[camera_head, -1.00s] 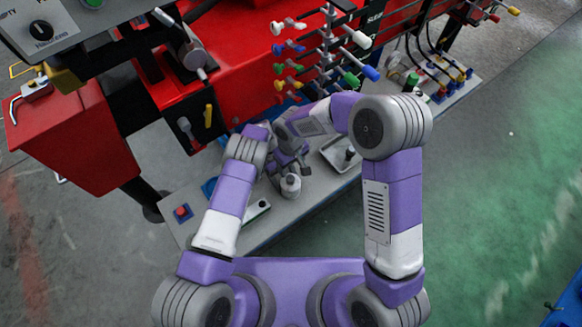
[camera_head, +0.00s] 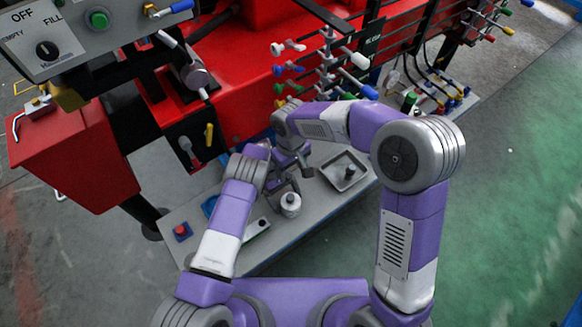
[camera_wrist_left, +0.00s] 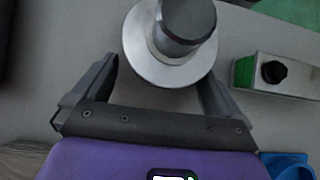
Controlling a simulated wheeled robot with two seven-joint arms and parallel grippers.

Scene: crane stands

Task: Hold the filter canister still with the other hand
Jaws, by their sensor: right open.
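The filter canister (camera_head: 290,204) is a small pale cylinder with a darker cap, upright on the grey bench shelf. In the left wrist view, the canister (camera_wrist_left: 167,60) shows a round metal body and a dark grey top. My left gripper (camera_head: 279,186) is at the canister, low over the shelf. In the left wrist view, its fingers (camera_wrist_left: 160,72) are apart, one on each side of the canister's near part. The left finger shows a gap; I cannot tell whether the right one touches. My right gripper (camera_head: 300,166) is open, just above and behind the left one, partly overlapped.
A grey tray (camera_head: 328,172) with a dark knobbed part lies right of the canister. A small box with a black knob (camera_wrist_left: 275,73) and a blue item (camera_wrist_left: 287,165) are close by. Coloured valve handles (camera_head: 330,65) stand behind.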

